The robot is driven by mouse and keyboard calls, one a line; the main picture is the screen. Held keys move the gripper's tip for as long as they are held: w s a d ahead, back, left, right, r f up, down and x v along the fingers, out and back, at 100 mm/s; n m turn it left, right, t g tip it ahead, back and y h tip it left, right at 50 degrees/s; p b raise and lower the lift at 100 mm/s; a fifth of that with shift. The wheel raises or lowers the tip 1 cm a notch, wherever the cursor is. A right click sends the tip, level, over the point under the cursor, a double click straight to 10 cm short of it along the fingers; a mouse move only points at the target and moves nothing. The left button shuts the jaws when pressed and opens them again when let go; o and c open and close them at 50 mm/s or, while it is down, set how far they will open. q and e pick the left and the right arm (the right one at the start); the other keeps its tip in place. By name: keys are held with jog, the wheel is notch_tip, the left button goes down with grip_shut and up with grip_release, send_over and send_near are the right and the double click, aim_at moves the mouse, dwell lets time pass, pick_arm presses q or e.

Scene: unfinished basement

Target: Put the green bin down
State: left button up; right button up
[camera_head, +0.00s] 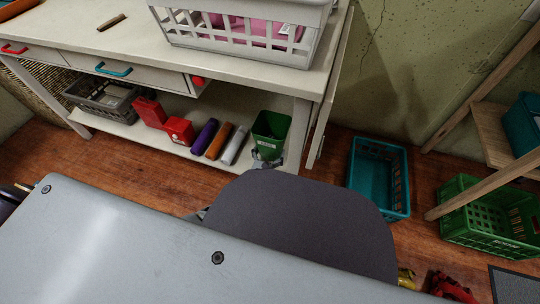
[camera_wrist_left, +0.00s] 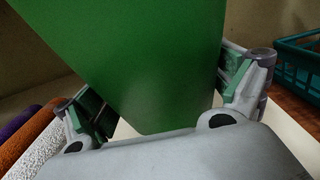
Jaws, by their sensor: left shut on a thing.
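The green bin (camera_head: 271,126) is a small, open-topped, tapered container at the right end of the workbench's lower shelf (camera_head: 130,128). It looks roughly upright; whether its base touches the shelf I cannot tell. My left gripper (camera_head: 267,156) shows in part at the bin's lower front, above my dark arm link. In the left wrist view the green bin (camera_wrist_left: 150,60) fills the space between the fingers of my left gripper (camera_wrist_left: 168,100), which is shut on it. My right gripper is in neither view.
Purple, orange and white rolls (camera_head: 219,142) lie left of the bin, beside red boxes (camera_head: 165,120) and a grey basket (camera_head: 105,97). A bench leg (camera_head: 298,133) stands close at right. A teal crate (camera_head: 379,177) and a green crate (camera_head: 490,217) are farther right.

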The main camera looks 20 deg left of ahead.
aim_at(268, 159)
pick_arm(q)
jog(key=shift+f+b, duration=0.75)
jog(key=shift+f, duration=0.7)
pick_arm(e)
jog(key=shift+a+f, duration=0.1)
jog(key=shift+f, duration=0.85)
pick_arm(q)
jog(key=shift+f, duration=0.1)
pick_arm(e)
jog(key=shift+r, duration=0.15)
pick_arm(q)
jog(key=o, duration=0.7)
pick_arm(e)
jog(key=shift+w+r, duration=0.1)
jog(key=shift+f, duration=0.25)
